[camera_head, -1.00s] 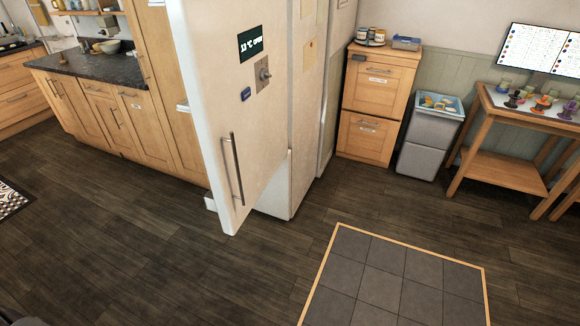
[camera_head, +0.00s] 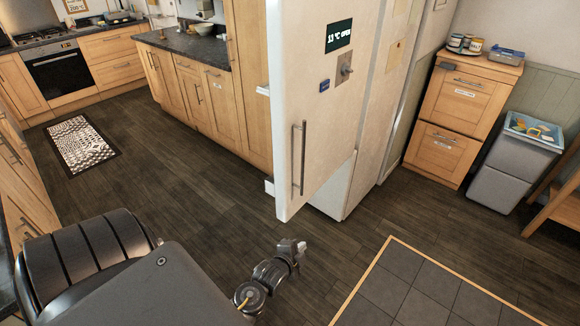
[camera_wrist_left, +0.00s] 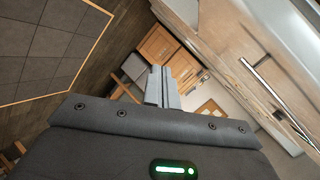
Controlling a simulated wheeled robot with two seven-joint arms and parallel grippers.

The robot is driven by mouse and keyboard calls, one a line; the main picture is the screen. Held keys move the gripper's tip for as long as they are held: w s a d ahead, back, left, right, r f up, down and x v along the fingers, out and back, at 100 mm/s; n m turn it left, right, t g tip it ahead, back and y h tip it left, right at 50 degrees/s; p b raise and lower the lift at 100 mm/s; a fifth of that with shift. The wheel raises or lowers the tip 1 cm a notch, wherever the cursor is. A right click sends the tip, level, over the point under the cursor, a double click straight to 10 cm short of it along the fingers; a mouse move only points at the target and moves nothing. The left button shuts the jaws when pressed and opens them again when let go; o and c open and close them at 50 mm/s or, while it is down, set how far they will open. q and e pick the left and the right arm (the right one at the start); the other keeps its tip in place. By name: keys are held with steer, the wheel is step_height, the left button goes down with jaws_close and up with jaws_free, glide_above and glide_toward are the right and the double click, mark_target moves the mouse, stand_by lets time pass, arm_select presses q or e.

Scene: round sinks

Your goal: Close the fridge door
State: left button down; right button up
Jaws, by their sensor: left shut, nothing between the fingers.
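The white fridge door (camera_head: 315,110) stands open in the head view, swung out from the fridge body (camera_head: 385,100). In the left wrist view the shut fingers (camera_wrist_left: 162,87) point ahead, with the door handle (camera_wrist_left: 280,98) off to the right. My right gripper is not in view.
A wooden drawer cabinet (camera_head: 455,120) and a grey bin (camera_head: 512,165) stand to the right. Wooden counters (camera_head: 200,95) and an oven (camera_head: 62,72) are behind at left. A patterned mat (camera_head: 80,146) lies on the floor. A tiled floor patch (camera_head: 430,295) is at front right.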

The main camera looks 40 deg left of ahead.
arm_select(q)
steer(key=w+a+r+m+t+y, duration=0.1)
steer(key=a+r+m+t+y, duration=0.2)
steer(key=r, duration=1.2)
steer(key=t, duration=0.2)
glide_toward(288, 157)
steer(key=s+d+r, duration=0.2)
steer(key=d, duration=0.4)
steer(key=w+a+p, duration=0.1)
steer(key=w+a, duration=0.1)
steer(key=w, duration=0.1)
steer(key=w+a+p, duration=0.1)
steer(key=w+a, duration=0.1)
steer(key=w, duration=0.1)
steer(key=w+a+p, duration=0.1)
steer(key=w+a, duration=0.1)
steer(key=w, duration=0.1)
steer(key=shift+w+a+r+p, duration=0.15)
steer(key=shift+w+p, duration=0.1)
steer(key=shift+p, duration=0.1)
steer(key=shift+a, duration=0.25)
steer(key=shift+a+m, duration=0.1)
steer(key=shift+m, duration=0.2)
